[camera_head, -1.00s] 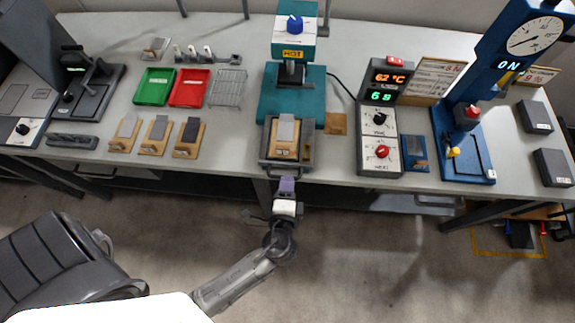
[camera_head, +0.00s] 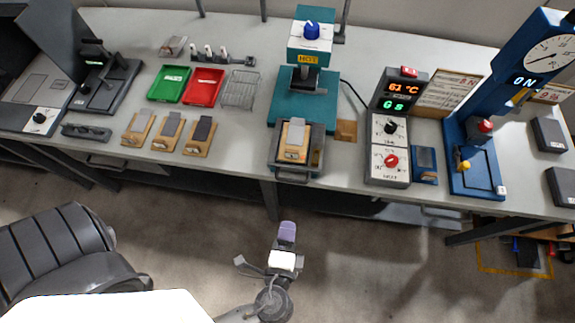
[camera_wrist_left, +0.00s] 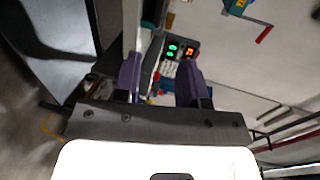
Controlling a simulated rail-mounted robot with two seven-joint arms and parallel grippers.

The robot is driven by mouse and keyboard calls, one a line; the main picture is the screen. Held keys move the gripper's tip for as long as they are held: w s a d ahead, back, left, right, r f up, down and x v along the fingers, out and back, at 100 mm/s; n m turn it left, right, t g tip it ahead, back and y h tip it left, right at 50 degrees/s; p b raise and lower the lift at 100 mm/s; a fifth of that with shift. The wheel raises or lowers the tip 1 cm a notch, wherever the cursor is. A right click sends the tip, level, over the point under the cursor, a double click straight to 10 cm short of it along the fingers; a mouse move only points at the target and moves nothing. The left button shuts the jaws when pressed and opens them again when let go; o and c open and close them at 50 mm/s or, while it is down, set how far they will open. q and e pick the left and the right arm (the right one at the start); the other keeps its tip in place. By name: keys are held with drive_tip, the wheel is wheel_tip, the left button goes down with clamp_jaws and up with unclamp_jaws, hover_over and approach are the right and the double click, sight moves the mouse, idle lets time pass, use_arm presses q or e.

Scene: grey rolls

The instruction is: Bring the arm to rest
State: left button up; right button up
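My left gripper (camera_head: 287,232) is in front of the bench, over the floor and clear of the bench edge. Its two purple fingers stand apart in the left wrist view (camera_wrist_left: 160,78), with nothing held between them. My left arm comes in from the bottom of the head view. My right gripper is in neither view.
The bench (camera_head: 235,165) carries a teal press (camera_head: 303,95) with a dark tray (camera_head: 317,160) at its foot, holding a wooden block with a grey piece (camera_head: 295,138). A control box (camera_head: 388,165) and a blue gauge stand (camera_head: 470,150) are to the right. Open floor (camera_head: 370,270) lies in front.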

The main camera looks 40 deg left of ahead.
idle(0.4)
use_arm(q)
drive_tip(key=s+a+f+n+g+h, duration=0.3)
drive_tip(key=a+n+g+h, duration=0.1)
drive_tip(key=a+n+g, duration=0.1)
drive_tip(key=s+a+f+n+g+h, duration=0.2)
drive_tip(key=a+n+g+h, duration=0.2)
drive_tip(key=a, duration=0.2)
wheel_tip(320, 180, up, 37)
drive_tip(key=h+p, duration=0.1)
drive_tip(key=p, duration=3.5)
drive_tip(key=shift+s+d+f, duration=0.2)
drive_tip(key=shift+d, duration=0.1)
